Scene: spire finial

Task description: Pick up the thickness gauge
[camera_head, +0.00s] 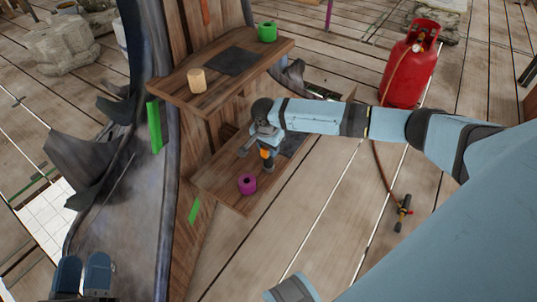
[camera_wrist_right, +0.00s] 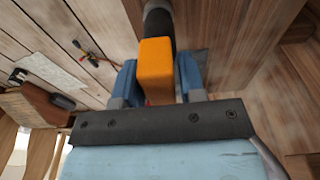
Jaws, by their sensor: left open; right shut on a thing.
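The thickness gauge appears to be the orange block-shaped thing (camera_head: 266,153) with a dark rounded end, at the lower wooden shelf. In the right wrist view, the orange body (camera_wrist_right: 155,65) sits between the two blue fingers of my right gripper (camera_wrist_right: 158,82), and the dark cylindrical part extends beyond them. My right gripper (camera_head: 267,157) is shut on it over the lower shelf. I cannot tell whether the gauge still touches the shelf. My left gripper (camera_head: 83,274) is open and empty at the bottom left, away from the shelves.
A magenta ring-like cup (camera_head: 247,184) stands on the lower shelf (camera_head: 222,180), near my right gripper. The upper shelf (camera_head: 182,92) holds a tan cylinder (camera_head: 196,80), a dark mat (camera_head: 235,61) and a green cup (camera_head: 267,32). A red gas cylinder (camera_head: 410,68) stands on the floor.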

